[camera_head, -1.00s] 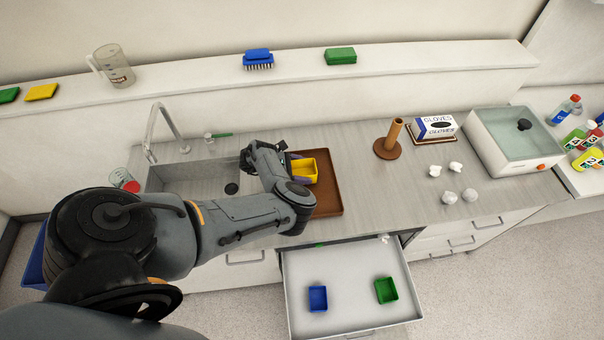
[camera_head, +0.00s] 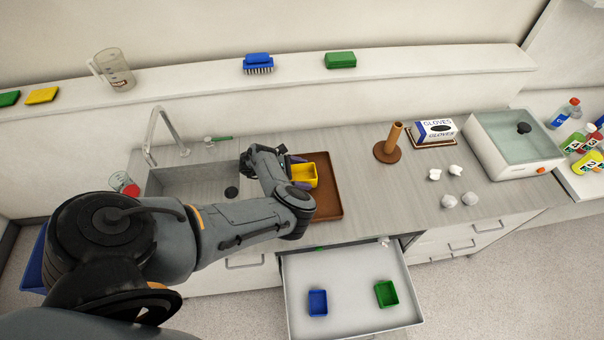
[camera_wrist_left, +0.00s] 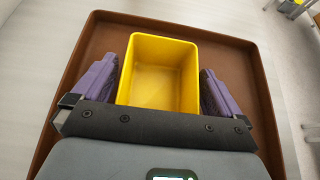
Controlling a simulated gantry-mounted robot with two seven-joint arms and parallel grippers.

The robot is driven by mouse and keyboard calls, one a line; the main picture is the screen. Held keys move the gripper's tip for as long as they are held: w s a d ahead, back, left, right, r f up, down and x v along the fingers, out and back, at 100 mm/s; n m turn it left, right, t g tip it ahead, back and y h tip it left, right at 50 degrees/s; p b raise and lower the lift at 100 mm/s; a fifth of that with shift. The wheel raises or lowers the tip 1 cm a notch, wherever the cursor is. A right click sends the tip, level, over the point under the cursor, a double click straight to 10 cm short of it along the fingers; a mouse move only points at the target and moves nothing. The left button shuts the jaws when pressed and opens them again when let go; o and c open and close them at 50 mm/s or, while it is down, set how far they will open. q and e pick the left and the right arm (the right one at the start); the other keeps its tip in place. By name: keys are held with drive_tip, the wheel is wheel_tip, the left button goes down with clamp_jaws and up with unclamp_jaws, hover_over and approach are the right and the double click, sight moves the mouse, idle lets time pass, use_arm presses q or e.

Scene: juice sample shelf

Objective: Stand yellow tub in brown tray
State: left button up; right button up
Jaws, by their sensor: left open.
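The yellow tub (camera_head: 304,174) stands upright in the brown tray (camera_head: 327,199) on the counter beside the sink. In the left wrist view the yellow tub (camera_wrist_left: 158,88) is empty, its opening facing up, with the brown tray (camera_wrist_left: 240,62) around it. My left gripper (camera_wrist_left: 158,85) is open, its purple-padded fingers on either side of the tub with a gap showing at each side. In the head view my left gripper (camera_head: 299,170) is at the tub, partly hidden by its own wrist. My right gripper is not in view.
The sink (camera_head: 205,178) with its tap lies left of the tray. An open drawer (camera_head: 350,280) below holds a blue tub (camera_head: 318,301) and a green tub (camera_head: 386,293). A paper-roll stand (camera_head: 388,150) and a glove box (camera_head: 436,130) stand to the right.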

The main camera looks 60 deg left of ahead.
use_arm(q)
drive_tip(key=s+a+r+m+g+y+p, duration=0.1)
drive_tip(key=s+a+r+m+g+y, duration=0.2)
drive_tip(key=s+a+r, duration=0.4)
drive_tip(key=s+a+r+m+g+y, duration=0.1)
drive_tip(key=s+a+r+m+g, duration=0.3)
drive_tip(key=s, duration=0.4)
drive_tip(key=w+d+r+m+g+y, duration=0.1)
drive_tip(key=w+d+m+y, duration=0.15)
drive_tip(key=d+m, duration=0.75)
drive_tip(key=w+d+r+m+y, duration=0.1)
drive_tip(key=w+d+m, duration=0.2)
drive_tip(key=d+m, duration=0.7)
drive_tip(key=s+d+m+h, duration=0.1)
drive_tip(key=s+d+m, duration=0.2)
drive_tip(key=d, duration=0.8)
drive_tip(key=s+d+f+m+h, duration=0.1)
drive_tip(key=s+d+m+h, duration=0.1)
drive_tip(key=d, duration=0.8)
drive_tip(key=shift+s+d+m, duration=0.4)
drive_tip(key=shift+s+m, duration=0.4)
drive_tip(key=shift+m, duration=0.1)
